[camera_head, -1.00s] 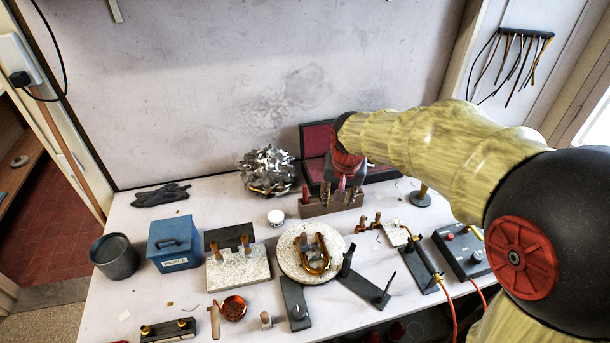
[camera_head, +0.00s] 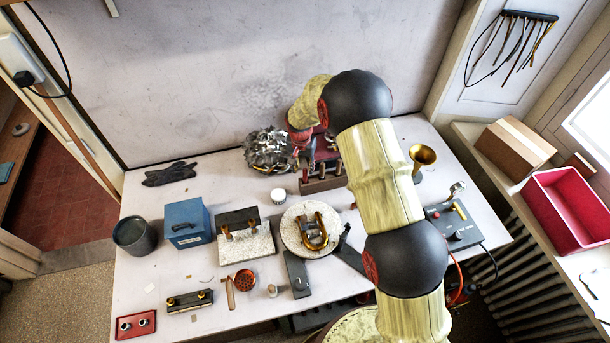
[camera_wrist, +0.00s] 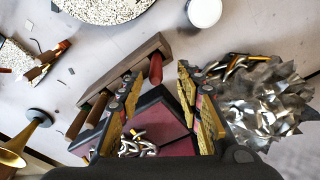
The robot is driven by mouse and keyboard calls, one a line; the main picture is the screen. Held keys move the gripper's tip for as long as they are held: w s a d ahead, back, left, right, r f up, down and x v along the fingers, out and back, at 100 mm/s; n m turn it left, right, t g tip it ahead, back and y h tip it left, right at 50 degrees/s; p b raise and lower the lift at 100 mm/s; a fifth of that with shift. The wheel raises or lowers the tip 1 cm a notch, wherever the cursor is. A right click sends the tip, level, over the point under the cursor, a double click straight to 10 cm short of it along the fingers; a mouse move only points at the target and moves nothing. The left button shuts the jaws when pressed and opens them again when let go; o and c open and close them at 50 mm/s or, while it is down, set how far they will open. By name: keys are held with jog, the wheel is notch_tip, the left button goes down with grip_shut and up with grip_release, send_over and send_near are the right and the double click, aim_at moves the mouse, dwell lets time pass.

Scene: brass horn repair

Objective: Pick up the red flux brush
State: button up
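The red flux brush shows as a red handle (camera_wrist: 155,68) standing in one end of a long wooden rack (camera_wrist: 147,50). Its lower part is hidden in the rack. My gripper (camera_wrist: 158,75) is open, with one finger on each side of the red handle in the wrist view. I cannot tell whether either finger touches it. In the head view the rack (camera_head: 322,185) stands near the back of the bench, and my gripper (camera_head: 307,155) is over its left end, partly hidden by my arm.
Brown-handled tools (camera_wrist: 96,108) stand in the same rack. A crumpled metallic heap (camera_head: 269,150) is close to the left of my gripper. An open red-lined case (camera_wrist: 160,125) lies behind the rack. A white jar (camera_head: 278,196) and a round pale board (camera_head: 292,240) are in front.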

aim_at(305, 175)
jog(key=shift+w+d+f+p, duration=0.15)
jog(key=shift+f+p, duration=0.1)
jog(key=shift+f, duration=1.1)
jog(key=shift+d+f+p, duration=0.15)
jog(key=shift+f+p, duration=0.1)
jog(key=shift+f, duration=1.1)
jog(key=shift+c, duration=1.3)
grip_shut()
